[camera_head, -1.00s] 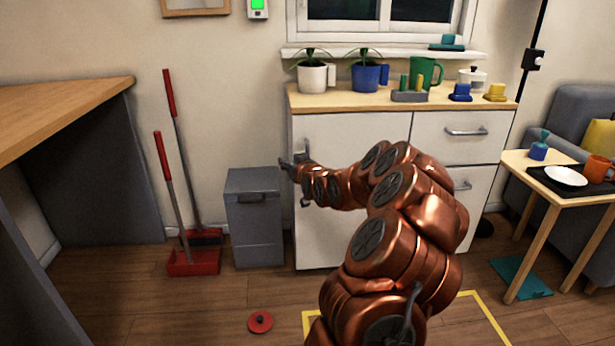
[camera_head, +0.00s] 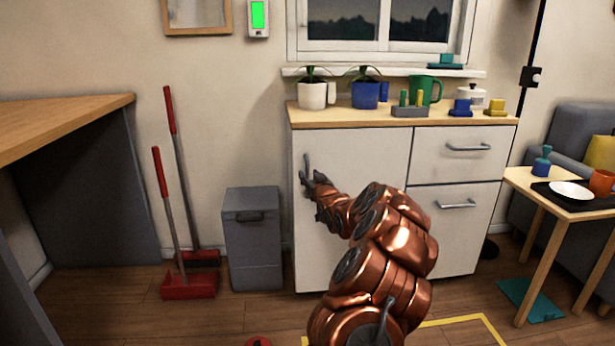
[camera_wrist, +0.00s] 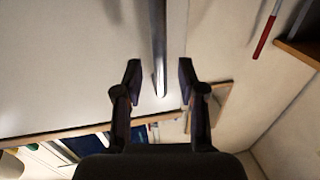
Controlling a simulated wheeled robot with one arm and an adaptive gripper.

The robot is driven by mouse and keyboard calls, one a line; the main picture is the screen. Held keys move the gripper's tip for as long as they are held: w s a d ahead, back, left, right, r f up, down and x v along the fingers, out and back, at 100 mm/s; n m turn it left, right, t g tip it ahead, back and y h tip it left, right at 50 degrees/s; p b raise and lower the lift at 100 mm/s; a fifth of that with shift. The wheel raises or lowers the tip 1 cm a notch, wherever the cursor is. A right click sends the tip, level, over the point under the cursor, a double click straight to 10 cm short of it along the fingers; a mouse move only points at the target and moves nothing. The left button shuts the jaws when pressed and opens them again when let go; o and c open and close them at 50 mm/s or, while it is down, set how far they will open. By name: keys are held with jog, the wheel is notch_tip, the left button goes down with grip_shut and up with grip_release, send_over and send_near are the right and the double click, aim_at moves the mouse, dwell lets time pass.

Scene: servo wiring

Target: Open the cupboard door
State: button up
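The white cupboard door (camera_head: 375,165) is the tall left front of the cabinet and looks closed. Its upright metal handle (camera_head: 307,164) is near the door's left edge. My gripper (camera_head: 307,180) is at the lower part of this handle. In the wrist view my gripper (camera_wrist: 158,78) is open, one dark finger on each side of the handle (camera_wrist: 159,45). The handle's end lies between the fingers, with a gap visible on both sides. No contact is visible.
A grey bin (camera_head: 254,258) stands left of the cabinet, beside a red broom and dustpan (camera_head: 189,285). Plants, a green mug (camera_head: 425,88) and small items stand on the cabinet top (camera_head: 390,117). A small table (camera_head: 530,184) is at the right. A wooden desk (camera_head: 70,122) is at the left.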

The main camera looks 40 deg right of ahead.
jog(key=shift+x, duration=1.3)
jog(key=shift+c, duration=0.2)
grip_shut()
